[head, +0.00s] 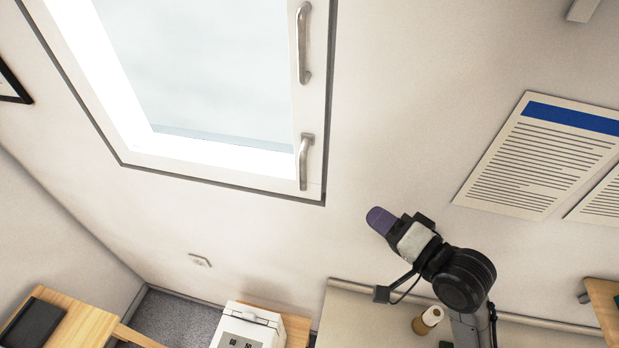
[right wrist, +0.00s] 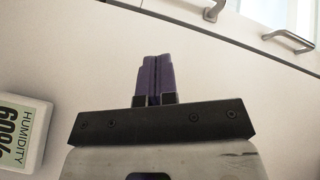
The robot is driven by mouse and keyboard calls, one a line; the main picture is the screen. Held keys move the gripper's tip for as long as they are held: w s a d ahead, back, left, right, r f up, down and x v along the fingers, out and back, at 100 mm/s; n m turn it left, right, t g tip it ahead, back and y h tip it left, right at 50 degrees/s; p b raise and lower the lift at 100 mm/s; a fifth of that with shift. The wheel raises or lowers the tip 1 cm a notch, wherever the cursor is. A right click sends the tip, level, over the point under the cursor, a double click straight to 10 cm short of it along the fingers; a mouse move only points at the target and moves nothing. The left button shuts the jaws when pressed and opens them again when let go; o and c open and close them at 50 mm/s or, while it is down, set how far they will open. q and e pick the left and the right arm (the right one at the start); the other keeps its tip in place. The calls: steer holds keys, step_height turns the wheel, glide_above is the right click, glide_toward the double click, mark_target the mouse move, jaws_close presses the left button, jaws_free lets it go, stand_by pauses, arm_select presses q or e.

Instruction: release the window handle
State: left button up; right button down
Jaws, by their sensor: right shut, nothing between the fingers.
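The window (head: 205,75) has a white frame and stands in the wall at the upper left of the head view. Two metal handles sit on its right side: an upper handle (head: 303,42) and a lower handle (head: 304,162). Two handles also show at the top right of the right wrist view, one at the top edge (right wrist: 215,9) and one further right (right wrist: 289,41). My right gripper (head: 379,219) is below and right of the lower handle, apart from it. Its purple fingers (right wrist: 153,79) are shut together with nothing between them. My left gripper is not in view.
Printed sheets (head: 541,155) hang on the wall at the right. A humidity display (right wrist: 22,132) is at the left of the right wrist view. A white machine (head: 247,326) and a wooden desk (head: 62,318) stand below. The wall between gripper and window is clear.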

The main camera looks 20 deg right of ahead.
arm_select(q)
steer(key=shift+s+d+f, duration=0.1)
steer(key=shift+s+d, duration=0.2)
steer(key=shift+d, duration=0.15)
arm_select(e)
steer(key=shift+s+r+m+t+y, duration=0.15)
steer(key=shift+r+m, duration=0.25)
steer(key=shift+m, duration=0.85)
steer(key=shift+r+m+t+y, duration=0.15)
steer(key=shift+r+m+t, duration=0.15)
steer(key=shift+m, duration=0.95)
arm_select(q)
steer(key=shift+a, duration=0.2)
